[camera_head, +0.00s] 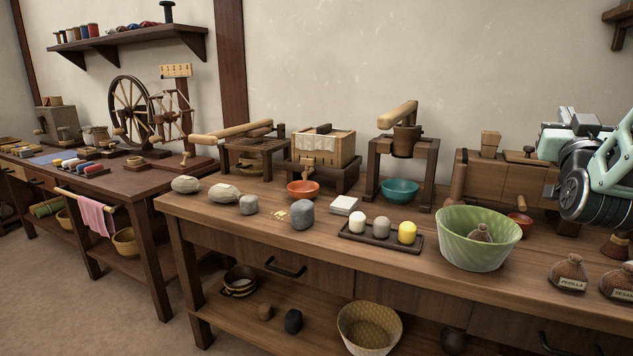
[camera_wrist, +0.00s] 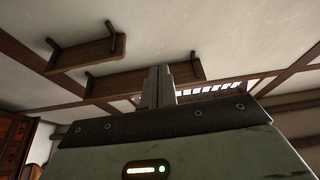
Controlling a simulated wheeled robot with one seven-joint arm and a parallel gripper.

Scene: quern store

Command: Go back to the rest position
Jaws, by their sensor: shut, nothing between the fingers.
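My gripper (camera_wrist: 158,84) shows in the wrist view with its two fingers together, shut and empty. It points up toward the pale ceiling and upper wall, clear of any object. In the head view part of my arm is at the right edge, raised above the right end of the workbench (camera_head: 300,236); the fingers cannot be made out there.
The workbench holds a green bowl (camera_head: 453,237), a dark tray (camera_head: 380,244) with coloured cylinders, stones, small presses and sacks (camera_head: 569,272). A side table with a spinning wheel (camera_head: 131,110) stands left. Wooden shelves (camera_wrist: 145,79) show overhead in the wrist view. Floor at front left is clear.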

